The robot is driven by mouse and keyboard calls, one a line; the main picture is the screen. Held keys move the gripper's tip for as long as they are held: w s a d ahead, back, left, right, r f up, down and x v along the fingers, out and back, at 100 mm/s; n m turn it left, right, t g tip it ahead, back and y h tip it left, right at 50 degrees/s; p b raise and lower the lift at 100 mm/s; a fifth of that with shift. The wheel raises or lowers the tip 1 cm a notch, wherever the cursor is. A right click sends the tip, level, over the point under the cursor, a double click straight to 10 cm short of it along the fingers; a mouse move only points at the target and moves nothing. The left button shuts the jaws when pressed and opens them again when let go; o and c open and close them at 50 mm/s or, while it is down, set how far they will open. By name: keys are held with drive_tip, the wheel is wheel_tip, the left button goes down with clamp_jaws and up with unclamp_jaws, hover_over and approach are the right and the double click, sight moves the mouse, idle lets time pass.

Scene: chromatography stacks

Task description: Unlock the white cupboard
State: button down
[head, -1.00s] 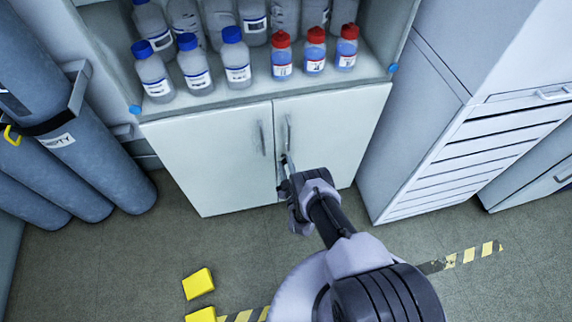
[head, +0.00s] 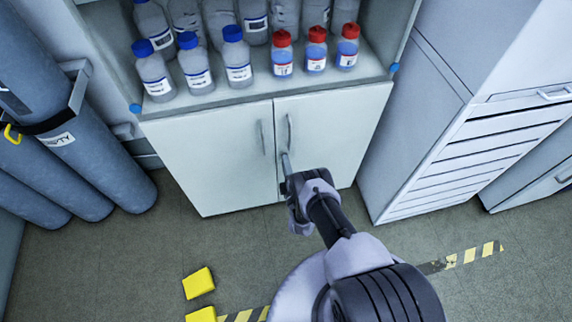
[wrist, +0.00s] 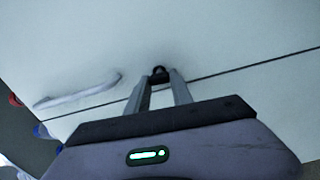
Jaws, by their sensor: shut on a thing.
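The white cupboard (head: 215,165) has two shut doors with a vertical handle on each, flanking the middle seam. My gripper (head: 285,156) is at the right door, close to the seam and below the right handle (head: 289,131). In the wrist view, the two fingers of my gripper (wrist: 159,78) are shut on a small black key-like piece (wrist: 159,73) at the door face (wrist: 215,40), beside the seam. Most of this piece is hidden between the fingers. Whether it has turned in a lock cannot be told.
Blue-capped bottles (head: 196,66) and red-capped bottles (head: 316,52) stand on the open shelf above the doors. Grey gas cylinders (head: 100,165) stand at left, a drawer cabinet (head: 440,160) at right. Yellow blocks (head: 198,283) and striped tape lie on the floor, otherwise clear before the cupboard.

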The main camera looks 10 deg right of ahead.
drive_tip(key=shift+w+r+n, duration=0.15)
drive_tip(key=shift+n, duration=0.35)
drive_tip(key=c, duration=1.1)
unclamp_jaws()
drive_tip(key=shift+f, duration=0.2)
